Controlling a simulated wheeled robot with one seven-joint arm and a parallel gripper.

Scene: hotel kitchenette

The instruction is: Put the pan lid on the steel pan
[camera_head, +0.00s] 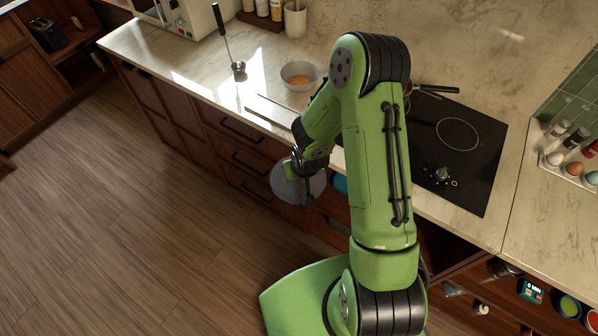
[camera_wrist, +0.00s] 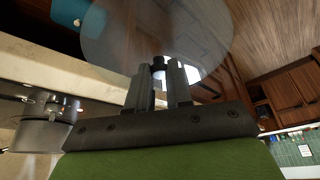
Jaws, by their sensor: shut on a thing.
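The pan lid (camera_head: 286,187) is a translucent round disc, held out in front of the drawers, off the counter's front edge. My gripper (camera_wrist: 160,78) is shut on the lid's dark knob, and the clear lid (camera_wrist: 125,35) spreads beyond the fingertips in the wrist view. In the head view my gripper (camera_head: 304,180) is partly hidden by my wrist. A steel pan (camera_wrist: 42,136) shows at the left of the wrist view, apart from the lid. In the head view my arm hides the pan's body; a dark handle (camera_head: 438,89) shows beside the arm.
A black cooktop (camera_head: 470,165) lies right of my arm on the marble counter (camera_head: 180,62). Drawers (camera_head: 240,160) line the counter front.

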